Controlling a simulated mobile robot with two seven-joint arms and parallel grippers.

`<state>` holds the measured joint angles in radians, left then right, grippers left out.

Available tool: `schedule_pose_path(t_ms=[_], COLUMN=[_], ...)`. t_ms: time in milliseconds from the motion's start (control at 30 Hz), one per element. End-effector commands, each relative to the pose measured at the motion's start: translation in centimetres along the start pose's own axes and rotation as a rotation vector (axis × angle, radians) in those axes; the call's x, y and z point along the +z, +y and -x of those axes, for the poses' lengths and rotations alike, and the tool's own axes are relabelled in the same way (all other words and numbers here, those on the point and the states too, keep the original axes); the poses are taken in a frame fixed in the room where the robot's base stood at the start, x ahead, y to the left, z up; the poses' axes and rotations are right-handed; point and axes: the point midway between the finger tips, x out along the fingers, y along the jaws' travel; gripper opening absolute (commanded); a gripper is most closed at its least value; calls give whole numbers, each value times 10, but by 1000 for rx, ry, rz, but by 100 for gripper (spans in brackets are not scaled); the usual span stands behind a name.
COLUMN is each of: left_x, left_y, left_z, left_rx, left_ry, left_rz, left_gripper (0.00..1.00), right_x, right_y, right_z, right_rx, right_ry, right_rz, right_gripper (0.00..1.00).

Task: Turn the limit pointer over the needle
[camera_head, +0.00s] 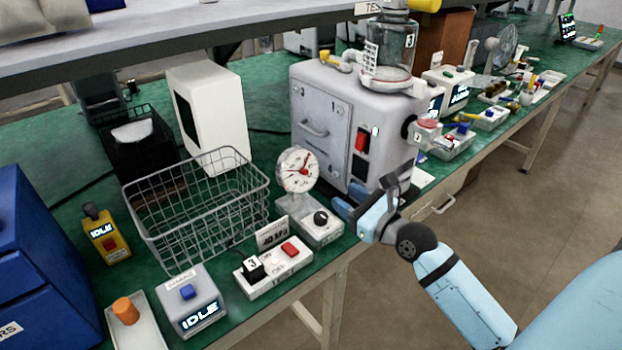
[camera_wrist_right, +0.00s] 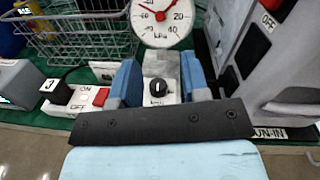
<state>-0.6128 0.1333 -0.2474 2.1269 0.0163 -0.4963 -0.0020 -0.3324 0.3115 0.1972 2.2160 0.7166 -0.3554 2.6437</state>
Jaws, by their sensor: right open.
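A round white dial gauge (camera_head: 299,170) stands on a grey base on the green bench. It also shows in the wrist view (camera_wrist_right: 163,18), cut off at the top, with a scale in kPa. Red hands show on its face; I cannot clearly tell limit pointer from needle. A black knob (camera_head: 321,218) sits on a small box in front of the gauge. My right gripper (camera_head: 348,200) is open, just right of the knob box in the head view. In the wrist view its blue fingers (camera_wrist_right: 160,74) stand either side of the knob (camera_wrist_right: 158,87), with no contact visible. My left gripper is out of view.
A switch box (camera_head: 274,268) with a red button and a small sign stand left of the knob. A wire basket (camera_head: 196,205) is behind them. A large grey machine (camera_head: 335,125) stands close behind and right of the gauge. The bench's front edge is close.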

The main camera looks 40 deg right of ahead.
Motion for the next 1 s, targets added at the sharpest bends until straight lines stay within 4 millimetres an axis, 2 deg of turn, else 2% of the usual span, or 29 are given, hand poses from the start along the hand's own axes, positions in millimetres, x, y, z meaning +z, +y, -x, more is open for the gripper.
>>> schedule_pose_path(t_ms=[300,500,700,967,1000], left_x=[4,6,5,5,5], left_y=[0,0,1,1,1], left_z=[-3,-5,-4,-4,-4], left_rx=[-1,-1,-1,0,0], left_ry=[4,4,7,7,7], left_rz=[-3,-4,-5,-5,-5], left_gripper=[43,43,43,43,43], right_x=[0,-1,0,0,0], right_y=[0,0,0,0,0], right_z=[-67,-99,-114,-115,-115], right_rx=[-1,-1,-1,-1,-1], right_ry=[-3,-1,0,1,1], right_rz=[3,4,4,3,3], right_gripper=[42,42,42,42,40])
